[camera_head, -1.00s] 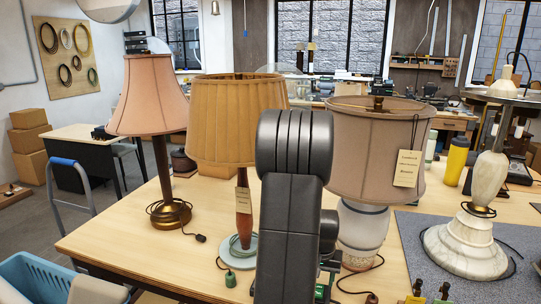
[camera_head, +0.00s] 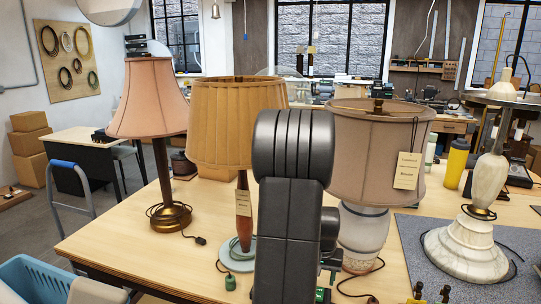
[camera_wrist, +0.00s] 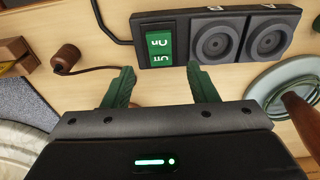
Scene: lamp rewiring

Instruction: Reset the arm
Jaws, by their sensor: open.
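My gripper (camera_wrist: 159,88) shows in the wrist view with its two green fingers apart and nothing between them. Just beyond the fingertips is a black power strip (camera_wrist: 190,37) with a green On/Off rocker switch (camera_wrist: 160,43) and two round sockets. The fingers appear apart from the strip. In the head view my arm stands in the middle and hides most of the strip and the gripper. Several lamps stand on the table (camera_head: 120,240): a pink-shaded one (camera_head: 150,100), a tan-shaded one (camera_head: 237,120), a beige-shaded one (camera_head: 378,150) and a shadeless marble-like one (camera_head: 485,215).
A grey mat (camera_head: 415,240) lies under the shadeless lamp. A yellow bottle (camera_head: 456,165) stands behind it. A blue basket (camera_head: 35,280) is at the lower left.

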